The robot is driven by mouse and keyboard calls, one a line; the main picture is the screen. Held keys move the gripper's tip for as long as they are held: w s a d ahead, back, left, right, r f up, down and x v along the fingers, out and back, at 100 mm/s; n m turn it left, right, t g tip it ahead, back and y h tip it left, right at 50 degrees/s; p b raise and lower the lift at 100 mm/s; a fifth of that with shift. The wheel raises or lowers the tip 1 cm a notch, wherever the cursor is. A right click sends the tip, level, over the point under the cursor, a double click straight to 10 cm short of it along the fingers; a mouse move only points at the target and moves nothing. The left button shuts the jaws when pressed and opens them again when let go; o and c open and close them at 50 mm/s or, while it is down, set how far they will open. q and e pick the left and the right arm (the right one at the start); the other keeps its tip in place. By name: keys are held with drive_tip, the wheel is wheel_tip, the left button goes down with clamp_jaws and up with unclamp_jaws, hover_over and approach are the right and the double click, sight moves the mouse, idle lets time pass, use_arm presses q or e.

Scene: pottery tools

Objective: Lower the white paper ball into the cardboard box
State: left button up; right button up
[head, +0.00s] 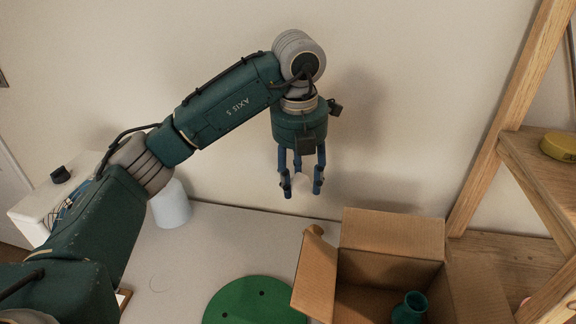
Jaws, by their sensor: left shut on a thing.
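My left gripper (301,184) points down in front of the wall, above and to the left of the cardboard box. Its blue fingers are shut on a pale thing, taken to be the white paper ball, which hardly stands out against the pale wall. The cardboard box (393,236) stands open at the lower right with its flaps spread. A teal vase-like pot (410,306) is inside it. The lower part of the box is cut off by the picture's edge. My right gripper is not in view.
A green disc (255,303) with small holes lies left of the box on the pale table (215,245). A white cylinder (171,206) stands farther back left. A wooden shelf (540,165) with a yellow round thing (559,146) rises at the right. A brown object shows behind the box's left flap.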

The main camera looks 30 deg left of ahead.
use_arm(q)
drive_tip(key=s+d+f+b, duration=0.2)
drive_tip(key=s+d, duration=0.3)
drive_tip(key=d, duration=0.4)
drive_tip(key=s+d+f+b, duration=0.2)
drive_tip(key=s+d, duration=0.4)
drive_tip(key=d, duration=0.3)
drive_tip(key=shift+f, duration=0.1)
